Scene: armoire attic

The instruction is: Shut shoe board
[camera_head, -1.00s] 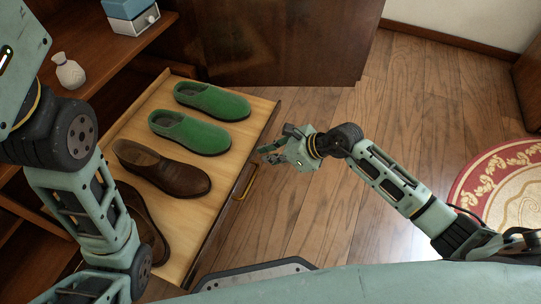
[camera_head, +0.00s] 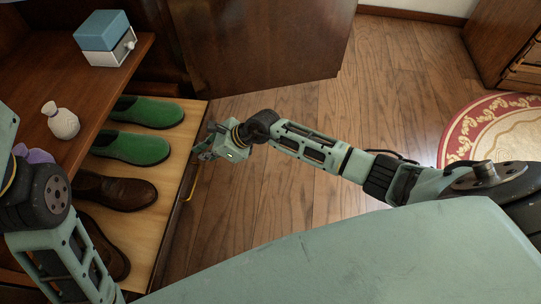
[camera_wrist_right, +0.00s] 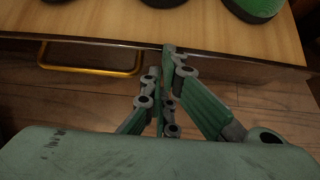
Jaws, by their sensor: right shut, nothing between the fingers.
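The shoe board (camera_head: 178,166) is a light wood pull-out board, partly out from under the cabinet shelf. It carries a pair of green shoes (camera_head: 137,148) and a pair of brown shoes (camera_head: 122,193), whose left ends are partly hidden by the shelf. A brass handle (camera_head: 189,184) sits on its front edge and also shows in the right wrist view (camera_wrist_right: 88,71). My right gripper (camera_head: 202,151) is shut and empty at the board's front edge, beside the handle; its fingertips (camera_wrist_right: 167,58) appear to touch the edge. My left arm shows at the left, its gripper out of view.
A dark cabinet door (camera_head: 265,50) stands open at the back. A round red rug (camera_head: 490,130) lies right; the wood floor between is clear.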

